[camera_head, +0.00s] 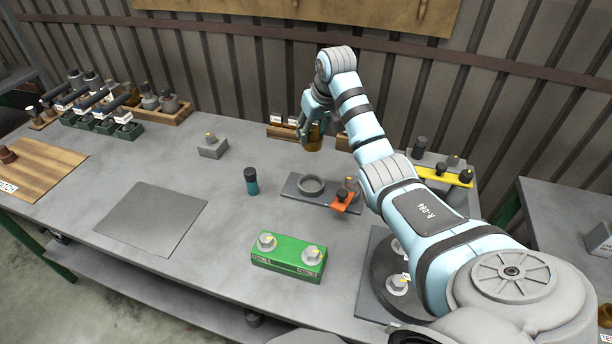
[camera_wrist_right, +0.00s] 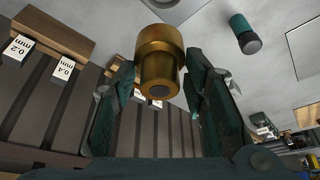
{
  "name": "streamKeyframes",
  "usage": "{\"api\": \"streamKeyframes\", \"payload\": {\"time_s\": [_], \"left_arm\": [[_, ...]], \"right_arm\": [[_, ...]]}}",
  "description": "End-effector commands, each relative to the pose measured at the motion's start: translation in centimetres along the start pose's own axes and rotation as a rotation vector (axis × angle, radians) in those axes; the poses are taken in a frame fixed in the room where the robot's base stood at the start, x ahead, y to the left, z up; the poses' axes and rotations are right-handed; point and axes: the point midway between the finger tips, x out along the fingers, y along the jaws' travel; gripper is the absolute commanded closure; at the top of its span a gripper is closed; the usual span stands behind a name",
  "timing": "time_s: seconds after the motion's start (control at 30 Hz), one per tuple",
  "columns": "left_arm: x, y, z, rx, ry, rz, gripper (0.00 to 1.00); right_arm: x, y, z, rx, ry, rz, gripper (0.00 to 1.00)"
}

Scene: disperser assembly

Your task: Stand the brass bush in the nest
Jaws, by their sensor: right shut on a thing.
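The brass bush (camera_head: 313,141) is in my right gripper (camera_head: 317,116), above the back of the bench. In the right wrist view the stepped, golden bush (camera_wrist_right: 160,58) sits between the two dark fingers of the gripper (camera_wrist_right: 155,82), which are shut on it. The nest appears to be the grey ring (camera_head: 311,185) on a dark flat plate (camera_head: 290,188). It stands empty, in front of and below the held bush, and the two are apart. My left gripper is not in view.
A teal and black cylinder (camera_head: 251,181) stands left of the plate. An orange clamp-like piece (camera_head: 341,207) is at its right end. A green block (camera_head: 288,258) with two round pieces is nearer. Labelled blocks (camera_head: 281,132) are behind. A grey mat (camera_head: 153,217) lies bare at left.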

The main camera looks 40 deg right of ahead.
Motion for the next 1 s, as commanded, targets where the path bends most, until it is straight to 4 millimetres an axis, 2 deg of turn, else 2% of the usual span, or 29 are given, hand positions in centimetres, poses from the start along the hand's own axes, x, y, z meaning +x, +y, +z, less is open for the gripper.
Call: {"api": "streamKeyframes", "payload": {"time_s": [0.03,0.1,0.2,0.33,0.5,0.6,0.87,0.9,1.0], "left_arm": [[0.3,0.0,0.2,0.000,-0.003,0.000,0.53],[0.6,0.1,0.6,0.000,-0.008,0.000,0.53],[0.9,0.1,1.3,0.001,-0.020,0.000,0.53],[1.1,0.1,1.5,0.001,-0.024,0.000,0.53],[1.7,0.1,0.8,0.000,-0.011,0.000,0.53],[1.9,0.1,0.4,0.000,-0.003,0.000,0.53],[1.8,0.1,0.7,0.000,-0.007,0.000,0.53],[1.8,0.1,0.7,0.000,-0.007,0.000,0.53],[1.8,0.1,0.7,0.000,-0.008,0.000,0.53]], "right_arm": [[2.2,-0.3,0.9,-0.004,-0.007,-0.002,0.99],[4.8,-0.6,1.8,-0.008,-0.007,-0.005,0.99],[7.9,-0.8,3.0,-0.010,-0.005,-0.006,0.99],[9.9,-0.7,3.8,-0.010,-0.002,-0.005,0.99],[12.9,-0.6,5.1,-0.007,-0.003,-0.004,0.99],[14.0,-0.6,5.5,-0.007,0.000,-0.004,1.00],[14.1,-0.5,5.5,-0.006,0.000,-0.003,1.00],[14.1,-0.5,5.6,-0.006,-0.001,-0.003,0.57],[14.1,-0.5,5.6,-0.006,-0.001,-0.003,0.41]]}}
